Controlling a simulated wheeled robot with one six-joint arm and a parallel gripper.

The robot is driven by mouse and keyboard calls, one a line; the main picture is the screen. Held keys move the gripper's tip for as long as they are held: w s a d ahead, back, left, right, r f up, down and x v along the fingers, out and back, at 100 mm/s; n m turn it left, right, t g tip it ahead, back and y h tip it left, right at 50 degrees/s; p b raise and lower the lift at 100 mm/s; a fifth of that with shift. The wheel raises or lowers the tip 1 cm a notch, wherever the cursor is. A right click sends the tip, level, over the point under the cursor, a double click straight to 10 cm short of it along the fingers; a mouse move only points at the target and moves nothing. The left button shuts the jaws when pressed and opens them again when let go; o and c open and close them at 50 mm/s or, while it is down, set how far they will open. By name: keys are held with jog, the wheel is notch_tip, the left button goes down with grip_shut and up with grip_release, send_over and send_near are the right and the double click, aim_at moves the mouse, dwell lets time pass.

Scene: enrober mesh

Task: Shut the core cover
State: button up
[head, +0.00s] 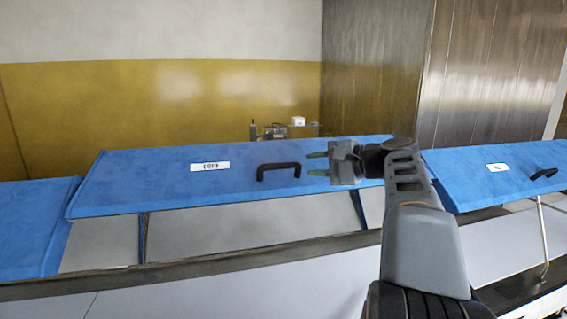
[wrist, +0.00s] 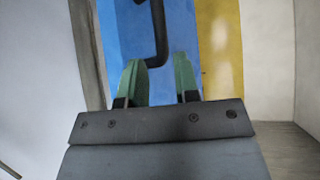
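The core cover (head: 200,188) is a long blue lid with a small white label that seems to read CORE. Its front edge stands raised above the grey machine body, with grey surfaces and dark struts showing below. A black bar handle (head: 278,166) is on its right half. My gripper (head: 309,164) is just right of the handle, with its green fingers apart and pointing left at it. In the wrist view, the handle (wrist: 160,40) lies beyond the open fingertips (wrist: 159,66), against the blue cover (wrist: 128,35).
A second blue cover (head: 480,185) with its own handle stands at right, with a thin metal rod (head: 544,240) below it. Another blue cover (head: 30,225) is at far left. Small equipment (head: 275,131) shows behind. A dark rail (head: 200,272) runs along the front.

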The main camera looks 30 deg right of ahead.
aim_at(287, 166)
jog(key=p+x, duration=0.2)
jog(key=x, duration=0.7)
jog(key=shift+f, duration=0.1)
grip_shut()
